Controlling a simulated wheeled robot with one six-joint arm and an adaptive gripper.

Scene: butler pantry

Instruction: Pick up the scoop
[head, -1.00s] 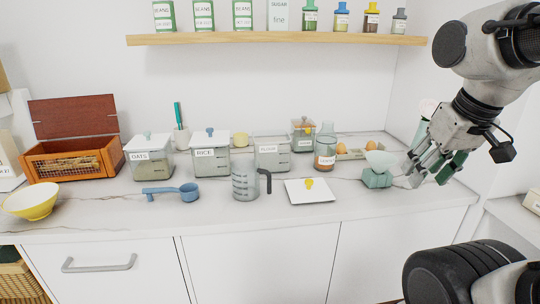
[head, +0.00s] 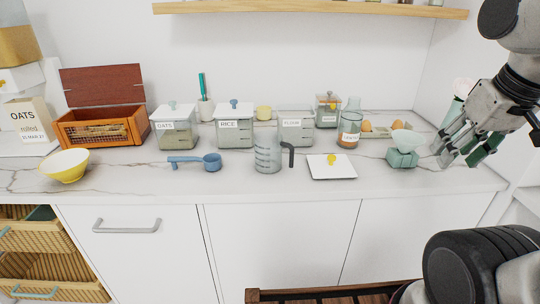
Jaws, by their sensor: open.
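The blue scoop (head: 211,162) lies on the marble counter left of the middle, its handle pointing left. It rests in front of the oats and rice canisters, with nothing on top of it. My gripper (head: 462,158) is open at the right end of the counter, beside the small green scale, far to the right of the scoop. Its fingers look empty.
A measuring jug (head: 267,154) stands just right of the scoop. The oats canister (head: 178,134) and rice canister (head: 234,133) stand behind it. A yellow bowl (head: 65,166) is left. The counter front by the scoop is clear.

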